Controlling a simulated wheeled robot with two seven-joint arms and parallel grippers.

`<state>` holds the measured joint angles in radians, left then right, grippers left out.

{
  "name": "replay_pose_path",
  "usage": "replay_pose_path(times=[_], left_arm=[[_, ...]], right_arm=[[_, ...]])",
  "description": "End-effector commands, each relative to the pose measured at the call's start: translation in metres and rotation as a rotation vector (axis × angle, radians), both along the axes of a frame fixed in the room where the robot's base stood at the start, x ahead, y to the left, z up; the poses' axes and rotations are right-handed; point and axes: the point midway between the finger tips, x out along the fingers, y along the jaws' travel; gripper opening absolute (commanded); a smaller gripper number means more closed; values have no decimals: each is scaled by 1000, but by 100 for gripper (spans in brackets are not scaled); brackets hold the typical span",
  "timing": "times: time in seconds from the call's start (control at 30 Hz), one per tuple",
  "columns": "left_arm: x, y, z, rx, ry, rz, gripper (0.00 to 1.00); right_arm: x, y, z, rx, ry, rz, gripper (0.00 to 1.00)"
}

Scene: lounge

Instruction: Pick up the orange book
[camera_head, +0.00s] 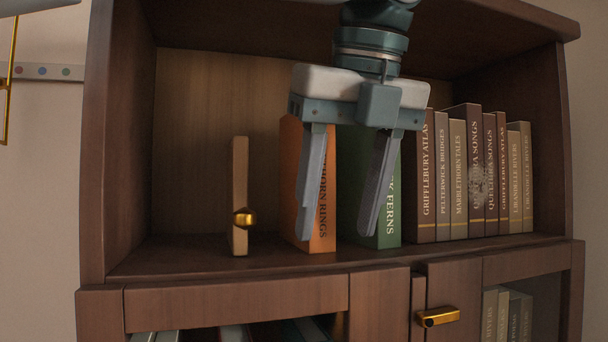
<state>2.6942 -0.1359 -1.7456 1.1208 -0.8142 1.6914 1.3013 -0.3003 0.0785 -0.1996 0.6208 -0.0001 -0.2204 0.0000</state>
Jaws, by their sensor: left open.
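The orange book (288,170) stands upright on the shelf, its spine facing me, with part of the title hidden. A green book (350,185) stands upright to its right, with a narrow gap between them. My left gripper (335,230) hangs down in front of the two books. I cannot tell how far the fingertips are from the spines. My right gripper does not show.
A wooden bookend with a gold knob (240,195) stands left of the orange book. A row of brown and tan books (460,180) fills the right side. The shelf board (180,256) is bare at the left. A cabinet door with a gold handle (437,317) is below.

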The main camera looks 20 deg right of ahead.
Motion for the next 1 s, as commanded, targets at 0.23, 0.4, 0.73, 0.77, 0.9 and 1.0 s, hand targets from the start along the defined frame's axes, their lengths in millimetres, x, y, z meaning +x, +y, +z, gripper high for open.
replay_pose_path(times=[0.23, 0.4, 0.73, 0.77, 0.9, 1.0], left_arm=[[25, 3, 4, 1, 3, 0, 50], [47, 4, 5, 1, 2, 2, 50], [51, 5, -11, 0, 0, 1, 50], [51, 5, -11, -1, 0, 1, 50], [50, 4, -11, -1, 0, 1, 50], [50, 4, -11, -1, 0, 1, 50]], right_arm=[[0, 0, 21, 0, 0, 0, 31], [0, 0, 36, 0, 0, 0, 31], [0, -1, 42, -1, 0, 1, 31], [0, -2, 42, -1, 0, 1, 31], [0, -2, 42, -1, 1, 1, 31], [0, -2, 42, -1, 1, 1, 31]])
